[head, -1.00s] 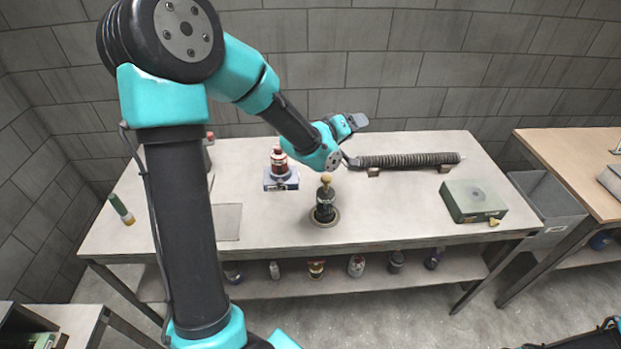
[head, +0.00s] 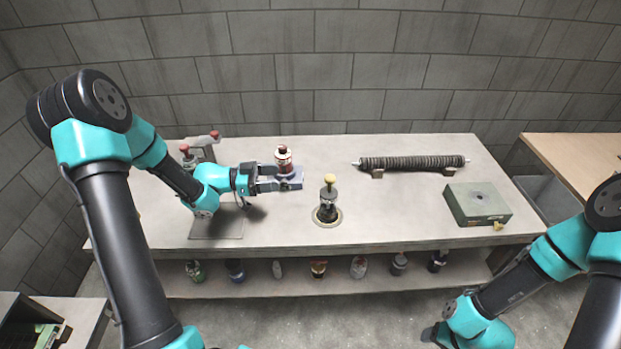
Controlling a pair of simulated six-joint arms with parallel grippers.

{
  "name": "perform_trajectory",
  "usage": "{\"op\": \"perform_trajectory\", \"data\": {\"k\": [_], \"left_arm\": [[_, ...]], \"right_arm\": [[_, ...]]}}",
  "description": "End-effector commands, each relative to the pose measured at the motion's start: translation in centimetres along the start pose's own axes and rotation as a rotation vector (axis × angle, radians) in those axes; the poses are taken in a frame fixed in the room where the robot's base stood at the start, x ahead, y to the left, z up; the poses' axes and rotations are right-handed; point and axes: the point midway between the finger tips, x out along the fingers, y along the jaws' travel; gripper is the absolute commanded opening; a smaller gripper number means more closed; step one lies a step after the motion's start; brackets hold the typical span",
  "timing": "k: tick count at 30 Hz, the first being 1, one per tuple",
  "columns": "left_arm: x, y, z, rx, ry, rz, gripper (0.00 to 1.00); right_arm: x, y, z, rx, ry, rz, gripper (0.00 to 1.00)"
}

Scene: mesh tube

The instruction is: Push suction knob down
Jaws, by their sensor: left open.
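A dark upright cylinder (head: 327,210) with a yellow knob (head: 329,180) on top stands in a round ring on the table. The knob stands clear above the cylinder.
A dark ribbed tube (head: 412,162) lies on two supports at the back right of the table (head: 390,215). A green box (head: 477,203) sits at the right. A stand with red knobs (head: 200,150) is behind my left arm. Several bottles stand on the shelf below.

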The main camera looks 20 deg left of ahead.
Motion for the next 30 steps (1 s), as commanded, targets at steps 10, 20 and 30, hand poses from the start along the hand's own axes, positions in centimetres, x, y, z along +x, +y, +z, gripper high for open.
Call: {"op": "perform_trajectory", "data": {"k": [10,20,30], "left_arm": [[-0.3,0.8,0.5,0.025,0.007,0.041,0.61],[1.1,0.8,0.4,0.024,0.008,0.042,0.61],[6.3,1.1,0.4,0.023,0.007,0.044,0.61]], "right_arm": [[0.0,0.0,0.0,0.001,0.000,0.000,0.61],[0.0,0.0,0.0,0.001,0.000,0.000,0.61],[0.0,0.0,0.0,0.000,0.000,0.000,0.61]]}}
